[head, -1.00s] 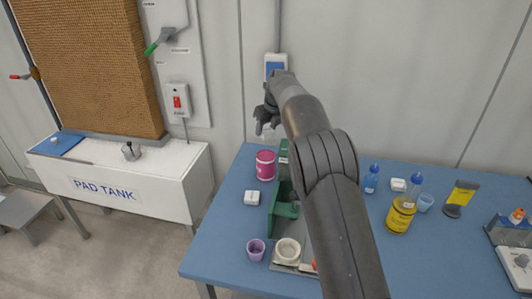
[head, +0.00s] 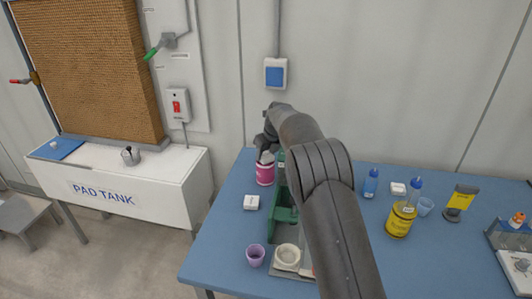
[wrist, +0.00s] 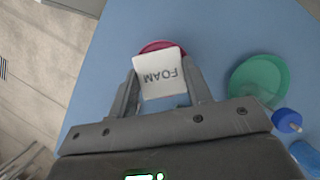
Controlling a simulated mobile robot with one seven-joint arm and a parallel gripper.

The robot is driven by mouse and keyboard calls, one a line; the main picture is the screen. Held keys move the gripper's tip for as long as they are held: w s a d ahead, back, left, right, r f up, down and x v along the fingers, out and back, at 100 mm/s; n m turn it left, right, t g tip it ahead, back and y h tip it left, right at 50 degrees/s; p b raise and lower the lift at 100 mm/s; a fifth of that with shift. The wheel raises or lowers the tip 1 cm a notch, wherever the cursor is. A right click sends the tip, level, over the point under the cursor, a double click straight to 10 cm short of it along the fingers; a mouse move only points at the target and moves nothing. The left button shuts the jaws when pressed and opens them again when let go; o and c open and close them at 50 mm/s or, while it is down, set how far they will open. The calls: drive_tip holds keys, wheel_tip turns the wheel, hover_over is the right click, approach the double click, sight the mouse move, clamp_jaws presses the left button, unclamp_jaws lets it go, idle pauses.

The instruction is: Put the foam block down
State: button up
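The foam block (wrist: 160,74), white with the word FOAM on it, sits between the two fingers of my gripper (wrist: 164,88) in the wrist view. Both fingers lie against its sides, so my gripper is shut on it. The pink tub (wrist: 163,46) shows partly behind the block. In the head view my gripper (head: 265,150) is over the pink tub (head: 265,172) at the back left of the blue table (head: 225,225). The block is small and mostly hidden there. I cannot tell whether it touches the tub.
A purple cup (head: 255,255) and white bowl (head: 287,257) stand in front. The left table edge is bare.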

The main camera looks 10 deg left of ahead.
drive_tip(key=o, duration=0.5)
drive_tip(key=shift+c, duration=0.2)
drive_tip(key=v, duration=1.2)
drive_tip(key=shift+r, duration=0.2)
